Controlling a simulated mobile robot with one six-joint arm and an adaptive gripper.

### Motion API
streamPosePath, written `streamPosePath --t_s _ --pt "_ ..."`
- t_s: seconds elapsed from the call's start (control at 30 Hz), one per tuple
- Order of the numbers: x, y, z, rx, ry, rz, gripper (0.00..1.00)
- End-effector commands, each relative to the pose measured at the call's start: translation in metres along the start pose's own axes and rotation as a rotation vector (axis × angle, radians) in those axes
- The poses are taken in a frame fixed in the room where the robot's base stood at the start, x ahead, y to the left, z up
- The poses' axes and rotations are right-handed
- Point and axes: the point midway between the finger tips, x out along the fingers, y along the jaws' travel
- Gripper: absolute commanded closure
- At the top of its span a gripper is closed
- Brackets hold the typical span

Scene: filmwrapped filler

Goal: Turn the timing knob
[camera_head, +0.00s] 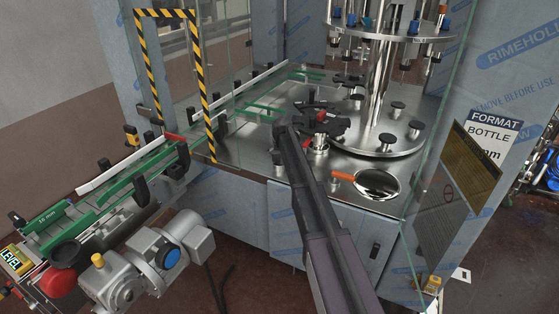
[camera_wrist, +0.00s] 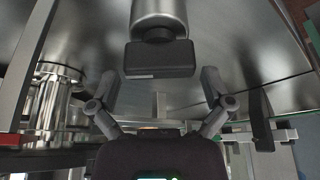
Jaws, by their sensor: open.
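A dark rectangular block on a silver cylinder, which looks like the timing knob (camera_wrist: 160,59), is at the upper middle of the wrist view. No label on it can be read. My gripper (camera_wrist: 158,82) is open, with one finger to the left of the block and one to the right. I see a gap on each side, and nothing is held. Which of these is the knob I cannot tell there, as my arm and gripper crowd the spot.
A steel turntable (camera_head: 380,138) with black knobs and a column stands right of my gripper. A conveyor (camera_head: 110,197) with green guides runs left, through a yellow-black striped frame (camera_head: 208,100). A glass panel (camera_head: 432,120) borders the right. An orange-handled tool (camera_head: 343,176) lies on the deck.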

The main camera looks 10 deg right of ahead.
Motion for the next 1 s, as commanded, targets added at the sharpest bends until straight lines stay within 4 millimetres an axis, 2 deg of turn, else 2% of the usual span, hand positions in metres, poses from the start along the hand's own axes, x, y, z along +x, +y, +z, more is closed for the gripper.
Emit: streamPosePath --t_s 0.2,0.57,0.6,0.7,0.8,1.0 --pt "0.0101 0.0005 0.0002 0.0 0.0 0.0 0.0" --pt "0.0105 0.0015 -0.0001 0.002 0.0 0.001 0.0" --pt "0.0105 0.0015 0.0 0.002 0.0 0.001 0.03" --pt "0.0105 0.0014 0.0 0.002 0.0 0.001 0.33" --pt "0.0105 0.0013 0.0 0.002 0.0 0.001 0.58" --pt "0.0105 0.0012 0.0 -0.003 0.0 -0.001 0.58"
